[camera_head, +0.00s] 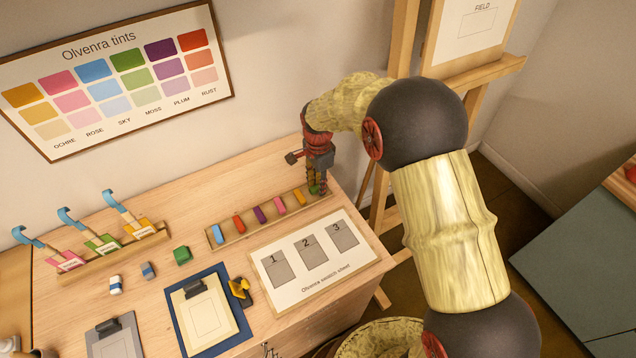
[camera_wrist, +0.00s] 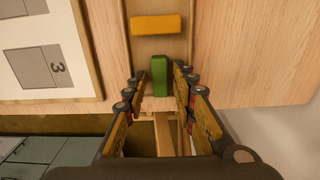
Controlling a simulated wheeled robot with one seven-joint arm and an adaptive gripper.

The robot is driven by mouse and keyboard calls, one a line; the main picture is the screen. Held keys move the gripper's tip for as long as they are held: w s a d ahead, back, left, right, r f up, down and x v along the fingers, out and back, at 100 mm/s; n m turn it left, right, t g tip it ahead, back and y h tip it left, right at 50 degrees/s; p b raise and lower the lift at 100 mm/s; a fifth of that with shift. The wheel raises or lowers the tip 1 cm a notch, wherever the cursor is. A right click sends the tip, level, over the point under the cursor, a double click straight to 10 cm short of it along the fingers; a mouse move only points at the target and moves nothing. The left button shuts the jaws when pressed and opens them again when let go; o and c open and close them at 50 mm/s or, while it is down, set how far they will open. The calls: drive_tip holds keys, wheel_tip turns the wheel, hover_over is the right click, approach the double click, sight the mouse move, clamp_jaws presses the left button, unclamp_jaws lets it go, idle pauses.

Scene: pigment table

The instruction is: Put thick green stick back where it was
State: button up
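A green stick (camera_head: 315,189) lies at the right end of the wooden stick tray (camera_head: 247,228). It also shows in the wrist view (camera_wrist: 159,74), close to the tray's end. My gripper (camera_head: 318,184) is over that end, pointing down. In the wrist view its fingers (camera_wrist: 158,90) stand on both sides of the green stick, with a gap on each side. My gripper is open. A second green piece, a short thick block (camera_head: 182,255), lies on the table left of the tray.
The tray also holds blue, red, purple, pink and yellow sticks; the yellow stick (camera_wrist: 156,24) is nearest the green one. A swatch sheet (camera_head: 315,282) lies in front. A brush rack (camera_head: 110,255), clipboards and small blocks are at left. An easel (camera_head: 398,40) stands behind my arm.

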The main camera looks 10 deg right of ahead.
drive_tip(key=shift+o, duration=0.4)
drive_tip(key=s+d+r+n+t+p, duration=0.1)
drive_tip(key=s+d+r, duration=0.1)
drive_tip(key=r, duration=0.8)
drive_tip(key=s+d+r+n+p, duration=0.1)
drive_tip(key=s+r, duration=0.1)
drive_tip(key=r, duration=0.8)
drive_tip(key=s+d+r+n+t, duration=0.1)
drive_tip(key=s+d+r+n, duration=0.2)
drive_tip(key=s, duration=0.5)
drive_tip(key=s+d+r+n+t, duration=0.2)
drive_tip(key=s+d+r+n, duration=0.1)
drive_tip(key=s, duration=0.6)
drive_tip(key=s+d+r+n+t, duration=0.1)
drive_tip(key=s+d+r+n, duration=0.2)
drive_tip(key=s, duration=0.5)
drive_tip(key=shift+s+r+n+t, duration=0.15)
drive_tip(key=shift+r+n+t, duration=0.15)
drive_tip(key=shift+r+n, duration=0.75)
drive_tip(key=shift+f, duration=0.15)
drive_tip(key=shift+f+b, duration=0.7)
drive_tip(key=shift+f, duration=0.15)
